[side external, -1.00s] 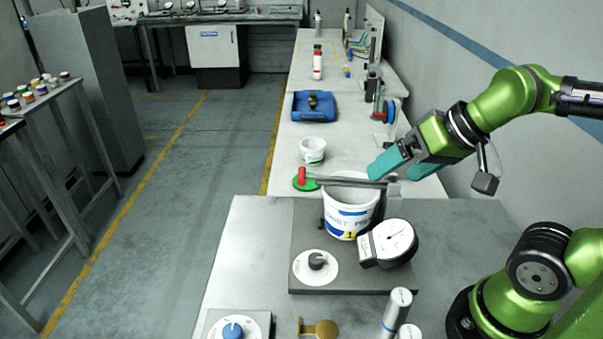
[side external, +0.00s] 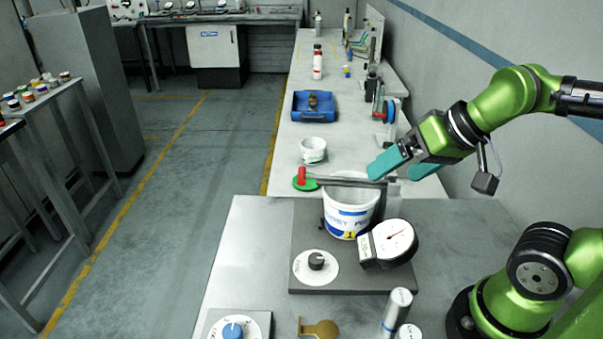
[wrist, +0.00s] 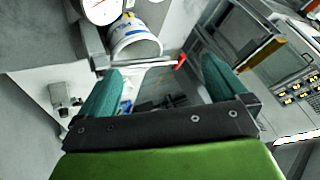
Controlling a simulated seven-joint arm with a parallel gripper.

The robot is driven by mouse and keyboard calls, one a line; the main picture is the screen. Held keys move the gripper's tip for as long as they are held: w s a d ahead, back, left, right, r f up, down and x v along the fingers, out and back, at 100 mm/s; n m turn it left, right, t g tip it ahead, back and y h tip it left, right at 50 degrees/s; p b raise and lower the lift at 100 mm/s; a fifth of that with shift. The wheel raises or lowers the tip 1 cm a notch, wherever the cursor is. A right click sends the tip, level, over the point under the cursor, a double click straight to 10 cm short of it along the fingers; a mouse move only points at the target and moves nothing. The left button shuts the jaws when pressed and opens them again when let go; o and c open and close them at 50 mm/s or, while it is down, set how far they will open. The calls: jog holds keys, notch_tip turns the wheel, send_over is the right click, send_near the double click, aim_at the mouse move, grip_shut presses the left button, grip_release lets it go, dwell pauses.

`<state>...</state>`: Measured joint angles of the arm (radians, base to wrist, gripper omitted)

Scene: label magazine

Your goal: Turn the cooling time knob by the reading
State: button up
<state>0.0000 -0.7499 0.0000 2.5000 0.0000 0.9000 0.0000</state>
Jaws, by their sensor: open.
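A black knob (side external: 316,261) sits on a white round dial on a dark grey plate. A blue knob (side external: 233,330) sits on another white dial at the bottom edge, partly cut off. I cannot read which one is the cooling time knob. A round white gauge (side external: 395,240) with a red needle leans on the plate beside a white tub; its figures are too small to read. The gauge also shows, cut off, at the top of the wrist view (wrist: 101,8). My gripper (side external: 393,173) is open and empty, above and behind the gauge, well apart from both knobs.
The white tub (side external: 349,221) stands on the plate (side external: 340,278) under a grey bar with a red-tipped end (side external: 301,174). A blue tray (side external: 314,115) lies further back. The bench left of the plate is clear.

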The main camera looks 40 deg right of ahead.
jog(key=shift+c, duration=0.3)
jog(key=shift+a, duration=0.15)
jog(key=shift+c, duration=1.1)
jog(key=a, duration=0.1)
jog(key=a+f+n+g, duration=0.1)
jog(key=w+a, duration=0.1)
jog(key=shift+f+y, duration=0.25)
jog(key=shift+y, duration=0.15)
jog(key=c, duration=0.5)
jog(key=shift+o, duration=0.2)
jog(key=n+g+h, duration=0.3)
jog(key=n+g, duration=0.2)
jog(key=g, duration=0.1)
send_over(233, 332)
notch_tip(233, 332, down, 4)
notch_tip(233, 332, down, 16)
jog(key=c, duration=1)
